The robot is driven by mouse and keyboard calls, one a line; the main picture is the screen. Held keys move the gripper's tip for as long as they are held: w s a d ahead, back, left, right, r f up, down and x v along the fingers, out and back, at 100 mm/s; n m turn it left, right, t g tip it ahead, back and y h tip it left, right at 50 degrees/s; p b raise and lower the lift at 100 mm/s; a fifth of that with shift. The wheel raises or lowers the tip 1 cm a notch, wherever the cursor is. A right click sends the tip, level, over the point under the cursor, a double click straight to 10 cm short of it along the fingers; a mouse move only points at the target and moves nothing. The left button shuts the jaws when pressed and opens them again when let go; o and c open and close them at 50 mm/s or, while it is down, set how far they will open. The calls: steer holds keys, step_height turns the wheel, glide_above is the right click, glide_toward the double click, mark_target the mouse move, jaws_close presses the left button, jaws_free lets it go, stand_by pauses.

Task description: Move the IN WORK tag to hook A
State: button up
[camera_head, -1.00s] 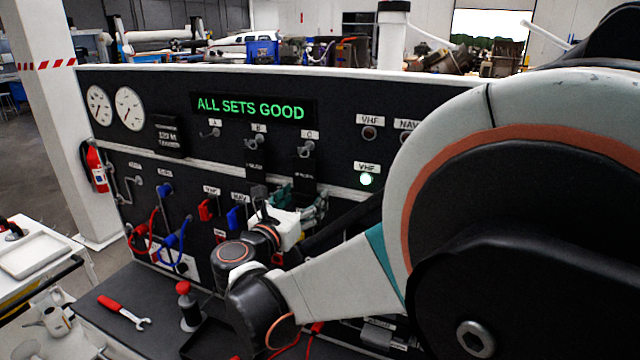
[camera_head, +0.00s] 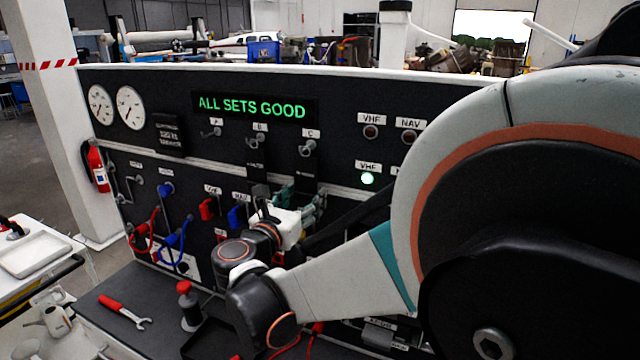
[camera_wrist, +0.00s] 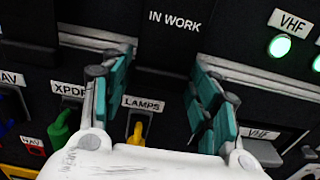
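The IN WORK tag (camera_wrist: 173,22) is a black plate with white letters at the top of the wrist view. In the head view, a dark tag (camera_head: 305,180) hangs below hook C (camera_head: 307,148); its lettering is too small to read there. My gripper (camera_wrist: 162,65) has its teal fingers spread apart, one on each side of the tag's lower part, with gaps visible. In the head view my gripper (camera_head: 303,203) is just below the hook C tag. Hook A (camera_head: 212,132) is bare, at the left of the hook row.
Another dark tag (camera_head: 256,172) hangs below hook B (camera_head: 257,142). A white ledge (camera_head: 345,190) crosses the panel behind the tags. Below are coloured switches, including a yellow LAMPS lever (camera_wrist: 137,133). A wrench (camera_head: 125,312) lies on the bench.

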steer(key=c, duration=0.9)
steer(key=shift+c, duration=0.2)
steer(key=shift+s, duration=0.15)
steer(key=shift+s+a, duration=0.15)
steer(key=shift+s, duration=0.1)
steer(key=shift+s, duration=0.2)
steer(key=shift+v, duration=1.35)
steer(key=shift+w, duration=0.1)
